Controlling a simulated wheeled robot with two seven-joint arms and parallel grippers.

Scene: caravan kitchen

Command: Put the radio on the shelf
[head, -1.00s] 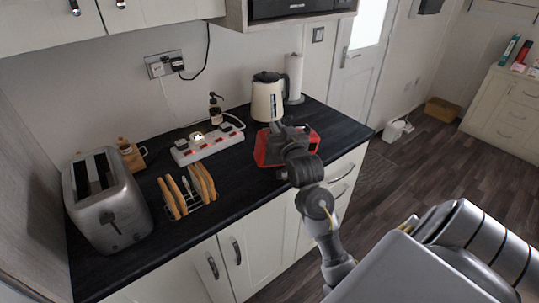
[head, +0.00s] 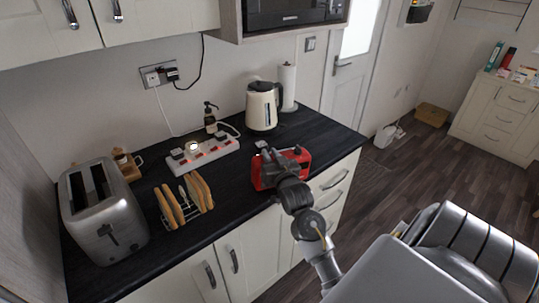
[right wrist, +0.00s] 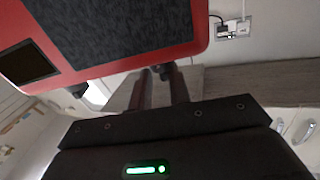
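The red radio (head: 262,172) is at the front right of the dark worktop (head: 232,200) in the head view. My right gripper (head: 273,160) is at the radio and covers part of it. In the right wrist view the radio (right wrist: 202,28) fills the top, with its red rim, dark grille and small dark panel. The fingers (right wrist: 160,78) are close together at its edge and seem to grip it. I cannot tell whether its base touches the worktop. A shelf unit (head: 241,36) on the wall holds a microwave (head: 290,12). My left gripper is out of view.
A cream kettle (head: 262,108) and paper roll (head: 288,85) stand behind the radio. A power strip (head: 205,155), toast rack (head: 186,205) and toaster (head: 100,215) stand to its left. Wall cupboards (head: 160,15) hang above. Open floor (head: 410,165) lies right of the worktop.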

